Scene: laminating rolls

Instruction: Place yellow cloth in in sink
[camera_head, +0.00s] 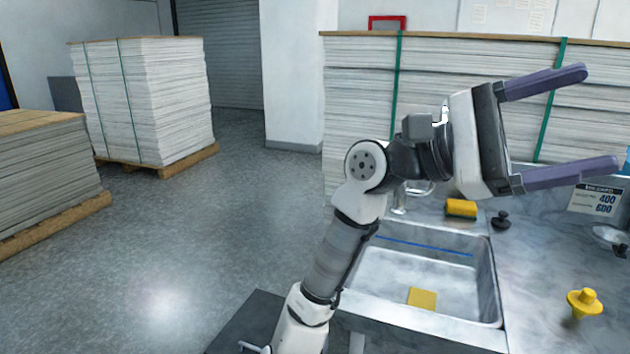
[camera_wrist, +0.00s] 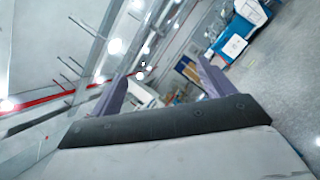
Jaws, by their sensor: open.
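A flat yellow cloth (camera_head: 422,298) lies inside the metal sink (camera_head: 483,280), on its floor near the front wall, in the head view. My gripper (camera_head: 600,122) is open and empty, raised above and to the right of the sink, its two purple fingers spread and pointing right. It is well apart from the cloth. In the wrist view my gripper (camera_wrist: 160,85) shows its spread fingers with nothing between them; neither cloth nor sink is in that view.
A yellow sponge (camera_head: 461,208) and a black stopper (camera_head: 501,221) sit behind the sink, near the faucet (camera_head: 399,200). A yellow plunger-like object (camera_head: 584,303) and a sign (camera_head: 595,201) are on the right counter. Paper stacks (camera_head: 350,100) stand behind.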

